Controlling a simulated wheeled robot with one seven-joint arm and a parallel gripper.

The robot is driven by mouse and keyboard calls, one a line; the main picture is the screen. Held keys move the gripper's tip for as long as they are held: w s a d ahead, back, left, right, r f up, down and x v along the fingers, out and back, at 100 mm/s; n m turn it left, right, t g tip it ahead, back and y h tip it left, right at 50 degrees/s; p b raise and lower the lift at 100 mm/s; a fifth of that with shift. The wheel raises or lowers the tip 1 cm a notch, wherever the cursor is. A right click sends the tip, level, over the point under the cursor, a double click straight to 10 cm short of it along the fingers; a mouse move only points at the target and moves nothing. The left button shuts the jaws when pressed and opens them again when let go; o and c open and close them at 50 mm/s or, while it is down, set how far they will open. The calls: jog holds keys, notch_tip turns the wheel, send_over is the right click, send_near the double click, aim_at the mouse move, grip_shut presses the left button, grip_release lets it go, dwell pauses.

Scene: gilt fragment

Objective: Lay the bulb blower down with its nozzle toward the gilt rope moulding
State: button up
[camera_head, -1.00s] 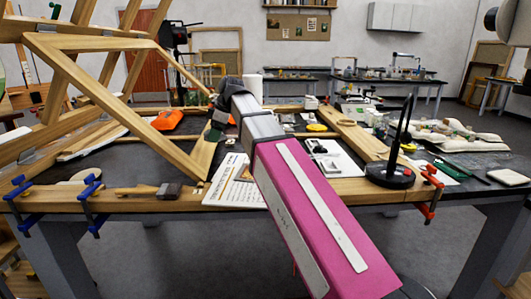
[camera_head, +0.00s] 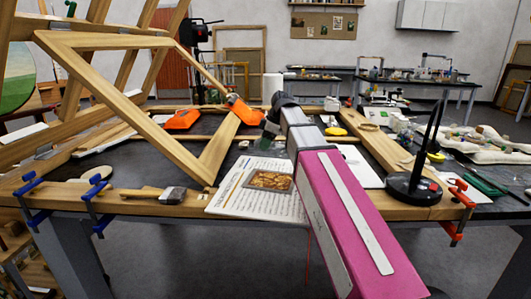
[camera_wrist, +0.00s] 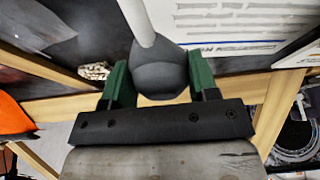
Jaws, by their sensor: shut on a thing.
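The bulb blower (camera_wrist: 160,78) shows in the wrist view as a dark grey bulb with a pale nozzle (camera_wrist: 138,22) pointing to the top of the picture. My gripper (camera_wrist: 152,88) is shut on the bulb, with a green finger on each side. In the head view my gripper (camera_head: 270,128) is over the bench's middle, and the blower cannot be made out clearly. A small pale gold, patterned piece (camera_wrist: 95,71) lies left of the bulb in the wrist view, apart from it. It may be the gilt rope moulding; its form is too small to tell.
A printed sheet (camera_head: 228,197) carries a brown-gold ornamented plaque (camera_head: 270,181). A brush (camera_head: 160,195) lies left of it. A slanted wooden frame (camera_head: 120,92) rises at left. A black-based lamp (camera_head: 414,188) stands at right. Orange items (camera_head: 183,119) lie behind. Dark bench top shows between wooden rails.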

aim_at(265, 159)
jog(key=shift+f, duration=2.05)
jog(key=shift+f, duration=0.2)
jog(key=o, duration=0.9)
jog(key=shift+o, duration=0.2)
jog(key=shift+r, duration=0.15)
jog(key=v, duration=1.2)
jog(key=shift+d, duration=0.1)
